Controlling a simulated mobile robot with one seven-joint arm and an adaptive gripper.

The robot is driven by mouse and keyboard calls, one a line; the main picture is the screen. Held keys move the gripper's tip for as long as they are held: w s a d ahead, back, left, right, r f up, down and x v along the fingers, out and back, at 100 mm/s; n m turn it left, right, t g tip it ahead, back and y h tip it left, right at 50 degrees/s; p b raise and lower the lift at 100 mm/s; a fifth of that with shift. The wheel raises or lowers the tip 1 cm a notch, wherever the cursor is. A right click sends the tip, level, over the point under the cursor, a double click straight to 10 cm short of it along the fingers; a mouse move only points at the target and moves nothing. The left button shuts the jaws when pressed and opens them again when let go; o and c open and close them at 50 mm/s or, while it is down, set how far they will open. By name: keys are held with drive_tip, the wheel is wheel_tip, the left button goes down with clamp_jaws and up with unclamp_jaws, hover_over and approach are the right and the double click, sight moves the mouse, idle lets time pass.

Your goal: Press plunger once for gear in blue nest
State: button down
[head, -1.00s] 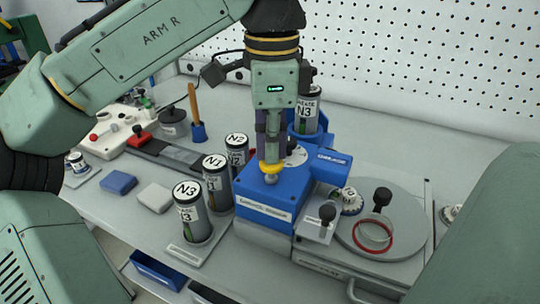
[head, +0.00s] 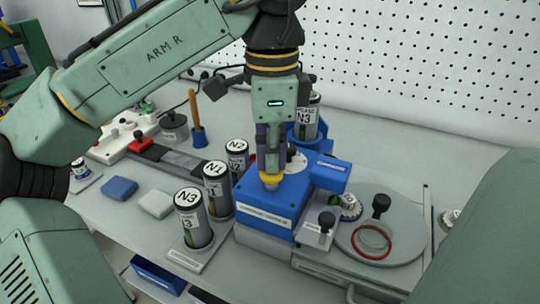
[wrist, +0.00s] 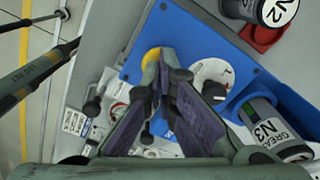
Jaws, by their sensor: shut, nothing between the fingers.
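A blue dispenser (head: 262,212) stands mid-bench with a yellow plunger (head: 271,182) on its top; the plunger also shows in the wrist view (wrist: 152,56). My gripper (head: 271,173) is shut and empty, pointing down with its fingertips on or right at the plunger's cap. The fingertips (wrist: 166,55) partly cover the cap in the wrist view, so exact contact is hard to tell. A white-topped gear (head: 348,207) sits with blue around it, just right of the dispenser, below its blue spout block (head: 330,173).
A grease canister N3 (head: 308,112) stands in the dispenser's back. Canisters N1 (head: 215,190), N2 (head: 237,150) and another N3 (head: 188,220) stand close left. A round grey plate (head: 400,232) with a red-rimmed ring (head: 372,240) lies to the right. A pegboard wall closes the back.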

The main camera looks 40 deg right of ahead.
drive_tip(key=shift+r+p, duration=2.15)
drive_tip(key=shift+p, duration=0.15)
drive_tip(key=shift+r+p, duration=0.3)
drive_tip(key=shift+r, duration=0.75)
drive_tip(key=shift+f, duration=0.1)
